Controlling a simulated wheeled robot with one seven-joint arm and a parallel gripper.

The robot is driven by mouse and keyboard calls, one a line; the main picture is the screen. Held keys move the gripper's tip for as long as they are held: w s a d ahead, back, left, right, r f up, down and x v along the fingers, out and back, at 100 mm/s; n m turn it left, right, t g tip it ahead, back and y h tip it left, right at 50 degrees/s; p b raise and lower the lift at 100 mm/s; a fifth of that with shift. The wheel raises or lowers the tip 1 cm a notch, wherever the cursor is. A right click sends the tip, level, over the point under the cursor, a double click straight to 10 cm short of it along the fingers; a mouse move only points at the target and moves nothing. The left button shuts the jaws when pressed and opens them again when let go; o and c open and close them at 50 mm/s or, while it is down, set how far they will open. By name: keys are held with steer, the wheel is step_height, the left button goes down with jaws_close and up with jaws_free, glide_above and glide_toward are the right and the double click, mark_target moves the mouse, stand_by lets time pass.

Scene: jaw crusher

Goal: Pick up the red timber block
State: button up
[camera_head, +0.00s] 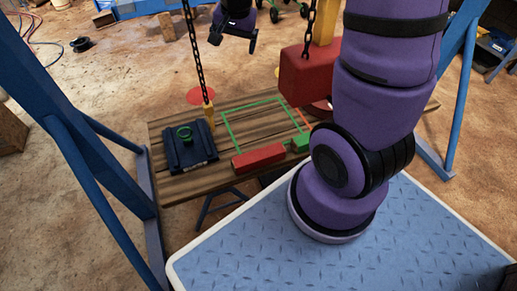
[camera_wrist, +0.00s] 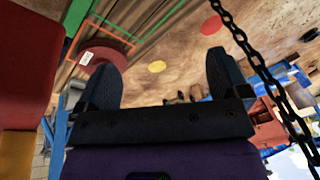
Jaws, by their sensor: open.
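The red timber block (camera_head: 258,157) lies on the near edge of the plank table (camera_head: 180,187), just outside a green outline, left of a green block (camera_head: 301,142). My gripper (camera_head: 234,38) is at the top of the head view, well beyond the table and apart from the block. In the wrist view my gripper (camera_wrist: 163,82) has its two fingers spread wide with nothing between them. I cannot make out the red timber block in the wrist view.
A red hanging weight (camera_head: 308,78) is close to my arm; it also fills the left of the wrist view (camera_wrist: 25,60). A chain (camera_head: 192,50) hangs over the table, and one crosses the wrist view (camera_wrist: 262,70). A blue plate (camera_head: 189,152) with a green ring lies left.

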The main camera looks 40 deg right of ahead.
step_height(320, 180, down, 9)
steer(key=w+d+m, duration=0.2)
steer(key=w, duration=0.1)
steer(key=m+g, duration=0.3)
steer(key=m, duration=0.6)
glide_above(259, 154)
step_height(259, 154, down, 34)
steer(key=shift+s+f, duration=0.15)
steer(key=shift+f, duration=5.35)
steer(key=c, duration=1.3)
